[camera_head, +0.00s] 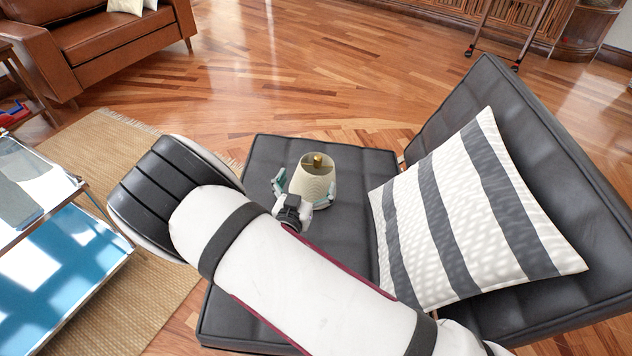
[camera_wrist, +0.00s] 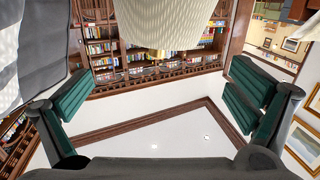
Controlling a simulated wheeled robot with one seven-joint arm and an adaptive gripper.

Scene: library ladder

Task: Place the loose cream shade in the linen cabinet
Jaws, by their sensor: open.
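The cream lampshade (camera_head: 312,179) stands on the seat of a black tufted chair (camera_head: 262,161), with a brass-coloured fitting showing inside its top. My gripper (camera_head: 305,187) is open, with its teal fingers on either side of the shade. Contact between fingers and shade cannot be made out. In the wrist view, the ribbed shade (camera_wrist: 160,22) fills the top middle, beyond and between the spread fingers of my gripper (camera_wrist: 160,78). A wooden cabinet (camera_head: 520,14) with slatted fronts stands at the far back right; I cannot tell whether it is the linen cabinet.
A striped cushion (camera_head: 470,215) leans on the chair's backrest, right of the shade. A glass-and-blue table (camera_head: 60,265) stands at the left on a woven rug (camera_head: 110,135). A brown leather sofa (camera_head: 115,40) is at the back left. Open wooden floor lies beyond the chair.

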